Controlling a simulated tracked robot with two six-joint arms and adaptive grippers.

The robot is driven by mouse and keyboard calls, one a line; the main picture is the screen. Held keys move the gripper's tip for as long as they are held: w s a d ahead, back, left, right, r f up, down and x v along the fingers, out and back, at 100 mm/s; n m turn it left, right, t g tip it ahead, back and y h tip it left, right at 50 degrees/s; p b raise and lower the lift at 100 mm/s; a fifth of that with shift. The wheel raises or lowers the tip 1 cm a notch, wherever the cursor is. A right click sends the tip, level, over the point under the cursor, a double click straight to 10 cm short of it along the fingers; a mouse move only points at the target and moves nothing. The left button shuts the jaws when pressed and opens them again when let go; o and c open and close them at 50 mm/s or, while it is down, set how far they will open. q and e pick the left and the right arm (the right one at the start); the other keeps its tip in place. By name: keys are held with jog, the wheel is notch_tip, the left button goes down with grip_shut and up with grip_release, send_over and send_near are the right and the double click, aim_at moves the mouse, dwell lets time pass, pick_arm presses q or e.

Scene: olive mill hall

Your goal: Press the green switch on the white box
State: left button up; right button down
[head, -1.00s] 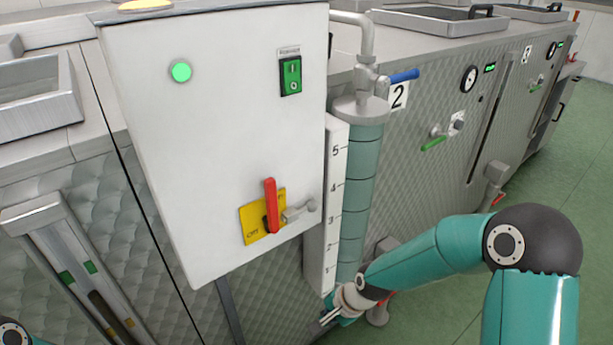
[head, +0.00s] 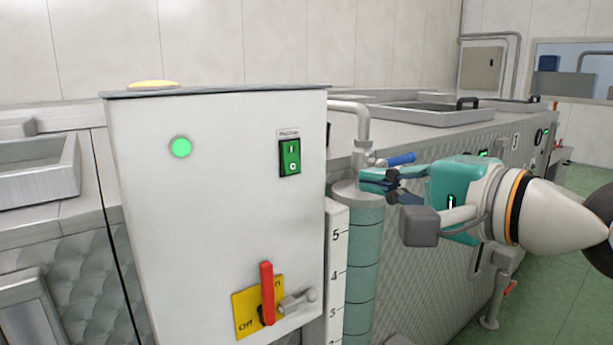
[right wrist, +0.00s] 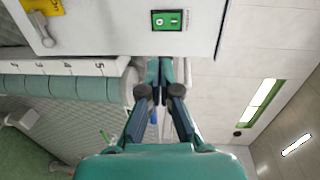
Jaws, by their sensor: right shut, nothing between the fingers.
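The white box (head: 220,220) stands at the middle left of the head view. Its green switch (head: 289,158), with I and O marks, sits on the upper right of the front face. My right gripper (head: 368,183) is shut and empty, to the right of the box and slightly lower than the switch, apart from it. In the right wrist view, the switch (right wrist: 167,20) shows at the top on the white box (right wrist: 105,30), beyond the fingertips (right wrist: 160,70). My left gripper is out of view.
A lit green lamp (head: 180,148) is left of the switch. A red handle (head: 267,295) on a yellow plate is below. A numbered sight tube (head: 362,255) with a pipe and blue-handled valve (head: 402,159) stands right of the box, close to my right gripper.

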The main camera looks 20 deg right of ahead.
aim_at(296, 168)
jog(key=shift+w+a, duration=0.1)
jog(key=shift+w, duration=0.05)
jog(key=p+x, duration=0.2)
jog(key=x, duration=1.2)
jog(key=shift+f, duration=0.1)
jog(key=shift+w, duration=0.1)
jog(key=shift+w+f, duration=0.1)
jog(key=shift+s+f+b, duration=0.25)
jog(key=shift+s+b, duration=0.15)
jog(key=shift+s, duration=0.1)
jog(key=f+b+v, duration=0.2)
jog(key=b+v, duration=0.1)
jog(key=v, duration=0.9)
jog(key=shift+s+d+f, duration=0.3)
jog(key=shift+s+f, duration=0.1)
